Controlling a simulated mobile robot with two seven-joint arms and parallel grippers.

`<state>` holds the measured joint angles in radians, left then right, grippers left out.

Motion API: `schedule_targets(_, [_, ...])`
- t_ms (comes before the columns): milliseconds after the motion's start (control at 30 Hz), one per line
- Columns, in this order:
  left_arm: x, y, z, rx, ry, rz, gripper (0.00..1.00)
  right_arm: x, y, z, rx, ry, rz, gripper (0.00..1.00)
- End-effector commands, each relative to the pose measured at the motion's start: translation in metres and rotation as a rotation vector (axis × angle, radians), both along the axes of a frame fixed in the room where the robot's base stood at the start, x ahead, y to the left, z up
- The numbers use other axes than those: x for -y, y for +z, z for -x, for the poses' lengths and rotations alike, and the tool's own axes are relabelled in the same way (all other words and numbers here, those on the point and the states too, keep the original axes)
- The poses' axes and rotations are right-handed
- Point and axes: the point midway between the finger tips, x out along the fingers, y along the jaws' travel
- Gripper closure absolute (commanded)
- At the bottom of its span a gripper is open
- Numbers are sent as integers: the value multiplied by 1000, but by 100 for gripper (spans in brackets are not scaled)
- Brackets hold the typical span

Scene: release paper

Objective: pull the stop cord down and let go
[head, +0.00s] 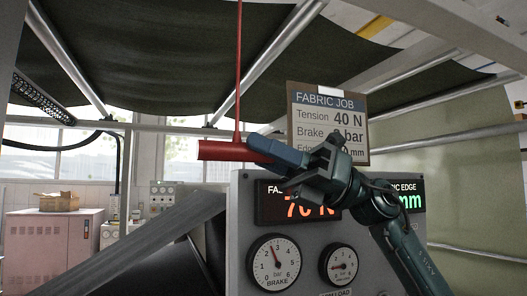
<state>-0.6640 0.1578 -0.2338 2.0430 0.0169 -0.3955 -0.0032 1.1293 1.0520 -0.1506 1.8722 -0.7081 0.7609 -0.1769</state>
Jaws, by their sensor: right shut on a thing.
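The red stop cord (239,70) hangs straight down from above, near the middle of the head view. At its lower end is a red crossbar handle (222,150), lying nearly level. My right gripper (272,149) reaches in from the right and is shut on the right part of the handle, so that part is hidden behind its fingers. The handle's left part sticks out free. My left gripper is not in view.
Behind my right gripper stands a grey control panel (243,215) with dials and lit displays. A "FABRIC JOB" sign (310,98) is above it, partly covered by the gripper. Dark fabric (170,50) and metal rails run overhead. A pink cabinet (50,235) stands at the left.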

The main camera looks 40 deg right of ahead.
Motion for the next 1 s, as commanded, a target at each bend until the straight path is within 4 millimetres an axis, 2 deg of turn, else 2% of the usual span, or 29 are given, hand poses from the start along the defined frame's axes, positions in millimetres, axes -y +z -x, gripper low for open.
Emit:
schedule_targets(33, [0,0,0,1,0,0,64,0,0,0,0,0,0,88])
schedule_targets(200, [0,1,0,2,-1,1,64,0,0,0,0,-1,0,100])
schedule_targets(500, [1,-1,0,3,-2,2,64,0,-2,0,0,-1,0,100])
schedule_targets(700, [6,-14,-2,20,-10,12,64,0,-27,0,-2,0,1,100])
schedule_targets(800, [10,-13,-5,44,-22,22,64,0,-39,0,-2,0,1,100])
schedule_targets(1000, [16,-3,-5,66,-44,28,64,0,-41,0,0,0,2,100])
